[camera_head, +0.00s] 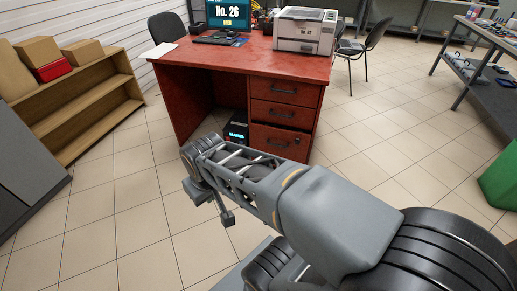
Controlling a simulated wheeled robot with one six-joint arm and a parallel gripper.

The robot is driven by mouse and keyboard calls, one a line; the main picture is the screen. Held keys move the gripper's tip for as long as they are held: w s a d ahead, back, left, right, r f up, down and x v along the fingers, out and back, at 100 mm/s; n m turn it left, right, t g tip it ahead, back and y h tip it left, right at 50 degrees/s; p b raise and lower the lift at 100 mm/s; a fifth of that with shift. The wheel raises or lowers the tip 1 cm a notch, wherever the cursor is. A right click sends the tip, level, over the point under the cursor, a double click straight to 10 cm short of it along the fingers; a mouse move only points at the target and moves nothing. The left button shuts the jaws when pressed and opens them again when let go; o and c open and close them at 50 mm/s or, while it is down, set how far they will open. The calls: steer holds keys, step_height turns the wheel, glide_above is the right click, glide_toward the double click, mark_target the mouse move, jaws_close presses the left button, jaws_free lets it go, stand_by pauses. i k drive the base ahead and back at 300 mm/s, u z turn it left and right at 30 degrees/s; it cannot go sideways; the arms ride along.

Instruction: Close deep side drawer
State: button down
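The red desk (240,64) stands ahead, with a stack of three drawers under its right side. My arm reaches in from the lower right, in front of the desk. My gripper (228,218) hangs at the arm's end, low and left of the drawer and apart from it. Its fingers are small and partly hidden, so their opening is unclear.
A black computer box (236,130) stands on the floor left of the drawers. A printer (304,30) and monitor (229,13) stand on the desk. Wooden shelves (85,95) are at left, a chair (362,45) and workbench (480,60) at right. Tiled floor around the desk is open.

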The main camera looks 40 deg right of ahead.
mark_target(275, 140)
steer(key=u, duration=0.15)
steer(key=i, duration=1.45)
steer(key=z, duration=1.55)
steer(key=i, duration=0.7)
steer(key=z, duration=0.85)
